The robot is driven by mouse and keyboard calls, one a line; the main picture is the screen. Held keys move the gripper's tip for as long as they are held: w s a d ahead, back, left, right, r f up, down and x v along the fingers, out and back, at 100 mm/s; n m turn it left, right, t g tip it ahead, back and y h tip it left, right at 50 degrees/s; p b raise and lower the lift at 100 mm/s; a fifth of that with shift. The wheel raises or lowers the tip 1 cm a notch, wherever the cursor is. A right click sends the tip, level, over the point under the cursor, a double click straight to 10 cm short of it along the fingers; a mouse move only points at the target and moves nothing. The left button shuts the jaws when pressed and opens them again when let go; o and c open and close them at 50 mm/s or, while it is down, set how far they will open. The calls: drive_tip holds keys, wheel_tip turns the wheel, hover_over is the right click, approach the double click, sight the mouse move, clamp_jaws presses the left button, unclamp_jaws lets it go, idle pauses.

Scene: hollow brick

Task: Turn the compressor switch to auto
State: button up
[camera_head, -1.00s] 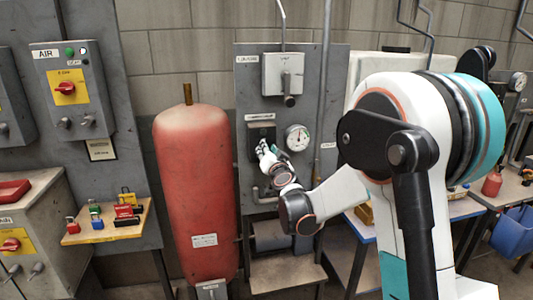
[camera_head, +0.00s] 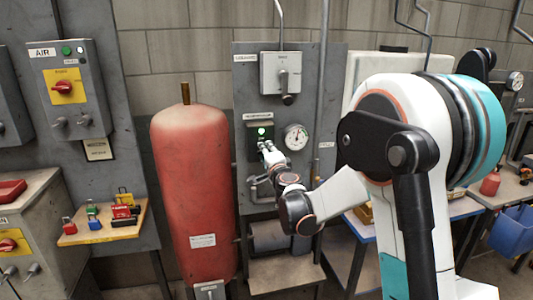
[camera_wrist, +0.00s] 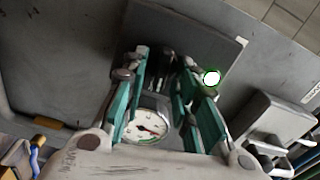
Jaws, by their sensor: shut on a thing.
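The compressor switch is on a small dark box (camera_head: 254,129) on the grey panel, left of the round gauge. A green lamp (camera_head: 261,131) glows on this box, and it also shows bright in the wrist view (camera_wrist: 211,78). My gripper (camera_head: 266,147) is at the box, just below the lamp, and hides the switch knob in the head view. In the wrist view my gripper (camera_wrist: 164,62) has its teal fingers on either side of the black switch knob (camera_wrist: 167,63) and is shut on it. The knob's exact setting cannot be read.
The pressure gauge (camera_head: 296,137) sits close right of my gripper. A lever switch box (camera_head: 282,72) is above it, with pipes below. A red tank (camera_head: 194,190) stands to the left. A shelf (camera_head: 101,229) with padlocks is farther left.

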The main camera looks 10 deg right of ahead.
drive_tip(key=shift+f+m, duration=0.1)
drive_tip(key=shift+m, duration=0.5)
drive_tip(key=o, duration=0.9)
drive_tip(key=s, duration=1.2)
